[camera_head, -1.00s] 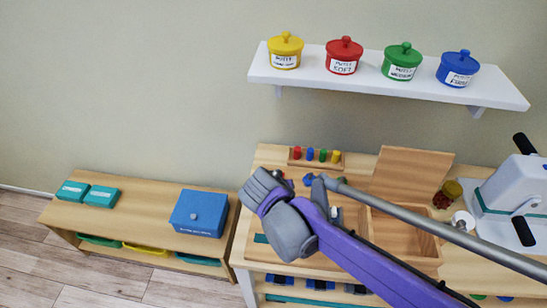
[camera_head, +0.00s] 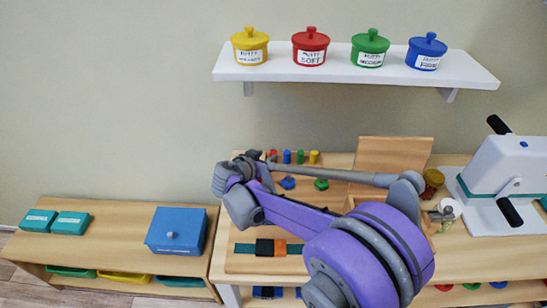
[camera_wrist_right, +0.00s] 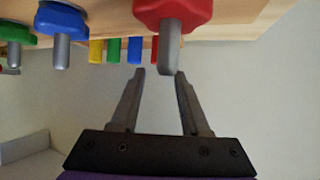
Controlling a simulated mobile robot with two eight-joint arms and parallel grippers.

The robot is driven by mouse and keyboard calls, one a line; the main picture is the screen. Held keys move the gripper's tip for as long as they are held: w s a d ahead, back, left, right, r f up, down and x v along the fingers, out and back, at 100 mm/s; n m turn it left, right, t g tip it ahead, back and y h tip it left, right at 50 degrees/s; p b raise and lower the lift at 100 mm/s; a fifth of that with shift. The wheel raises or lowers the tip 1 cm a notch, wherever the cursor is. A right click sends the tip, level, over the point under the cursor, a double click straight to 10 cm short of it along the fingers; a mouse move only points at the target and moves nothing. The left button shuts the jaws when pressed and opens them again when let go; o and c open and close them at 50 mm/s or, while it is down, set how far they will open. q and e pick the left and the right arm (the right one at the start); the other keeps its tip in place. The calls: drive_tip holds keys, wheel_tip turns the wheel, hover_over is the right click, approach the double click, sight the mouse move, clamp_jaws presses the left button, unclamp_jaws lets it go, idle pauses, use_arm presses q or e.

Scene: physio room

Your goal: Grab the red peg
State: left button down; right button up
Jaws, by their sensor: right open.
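The red peg (camera_head: 273,155) stands at the left end of a row with a blue, a green and a yellow peg in a small wooden rack at the back of the table. My right gripper (camera_head: 258,156) is open and empty, just left of it in the head view. In the wrist view, my open jaws (camera_wrist_right: 160,73) point toward the pegs. A big red knob with a grey shaft (camera_wrist_right: 172,12) is in front there and mostly hides the red peg. The left gripper is not in view.
Blue (camera_head: 288,183) and green (camera_head: 321,184) knobs stand on the board before the rack. An open wooden box (camera_head: 393,152) and a white machine (camera_head: 505,185) are to the right. A white shelf (camera_head: 230,70) with several putty pots hangs above.

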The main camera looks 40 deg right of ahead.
sight(273, 152)
drive_tip(key=x, duration=0.5)
drive_tip(key=shift+s+r, duration=0.1)
drive_tip(key=shift+s, duration=0.05)
drive_tip(key=shift+c, duration=0.3)
clamp_jaws()
